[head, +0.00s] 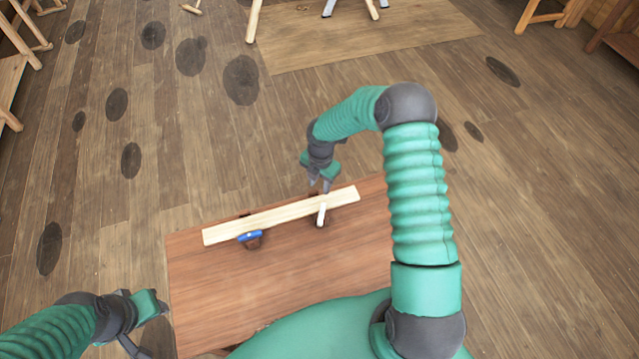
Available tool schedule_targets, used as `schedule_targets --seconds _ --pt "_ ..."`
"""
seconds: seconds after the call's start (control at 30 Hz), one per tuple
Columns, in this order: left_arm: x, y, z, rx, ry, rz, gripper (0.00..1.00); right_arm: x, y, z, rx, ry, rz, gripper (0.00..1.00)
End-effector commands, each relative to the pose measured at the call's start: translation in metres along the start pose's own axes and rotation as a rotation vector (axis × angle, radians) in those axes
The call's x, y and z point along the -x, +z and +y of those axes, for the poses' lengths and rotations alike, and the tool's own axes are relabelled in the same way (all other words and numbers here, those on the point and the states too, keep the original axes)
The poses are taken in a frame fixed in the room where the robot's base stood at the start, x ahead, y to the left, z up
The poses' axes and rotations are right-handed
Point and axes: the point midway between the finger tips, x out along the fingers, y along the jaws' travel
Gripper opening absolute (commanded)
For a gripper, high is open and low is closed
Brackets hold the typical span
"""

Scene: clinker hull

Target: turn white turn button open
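The white turn button (321,215) is a small pale bar on a dark mount at the right part of a long pale wooden strip (275,218). Its long side points roughly away from me, across the strip's near edge. My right gripper (320,186) is just beyond the button's far end, pointing down, with its two fingertips a little apart and nothing seen between them. Whether it touches the button or strip cannot be told. My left gripper (150,328) is low at the left, fingers spread and empty, away from the button.
A blue turn button (250,236) sits at the strip's near edge, left of the white one. Both are on a reddish-brown wooden tabletop (215,295), whose front middle is clear. Wooden trestle legs (253,20) stand far back on the plank floor.

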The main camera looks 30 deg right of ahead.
Motion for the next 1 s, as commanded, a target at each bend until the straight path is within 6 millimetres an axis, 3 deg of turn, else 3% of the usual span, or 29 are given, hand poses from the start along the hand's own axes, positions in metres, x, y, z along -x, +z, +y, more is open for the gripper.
schedule_targets --seconds 0.4,1.0 --pt "0.031 -0.007 0.0 0.0 0.0 0.0 0.38 0.038 0.0 0.001 0.0 0.0 0.0 0.38" --pt "0.031 -0.007 0.0 0.0 0.0 0.0 0.38 0.04 0.001 0.001 0.0 0.0 -0.001 0.38"
